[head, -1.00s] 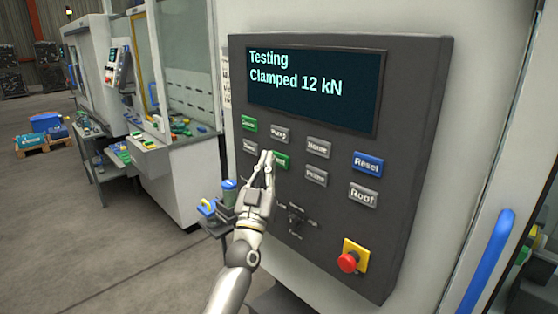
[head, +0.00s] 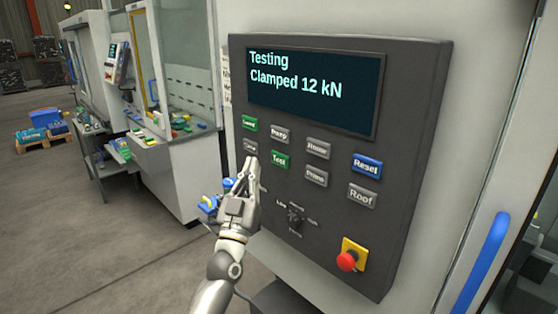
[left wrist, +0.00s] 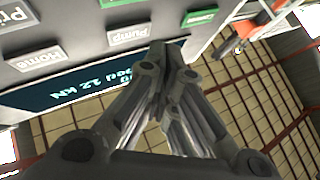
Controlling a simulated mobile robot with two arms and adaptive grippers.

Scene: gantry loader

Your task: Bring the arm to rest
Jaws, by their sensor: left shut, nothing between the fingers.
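My left gripper (head: 249,163) is shut and empty in the head view, just left of the green Test button and in front of the panel's left edge. In the left wrist view its fingers (left wrist: 165,55) are together, with nothing between them. The dark control panel (head: 400,150) fills the middle of the head view. Its screen (head: 315,90) reads "Testing" and "Clamped 12 kN". The green Test button (head: 281,159) is uncovered and looks clear of the fingers. My right gripper is not in view.
The panel carries a Reset button (head: 367,166), a rotary switch (head: 294,216) and a red emergency stop (head: 348,261). A blue door handle (head: 484,262) stands at the right. Other machines and a small table lie to the left. Open floor (head: 60,220) is at the lower left.

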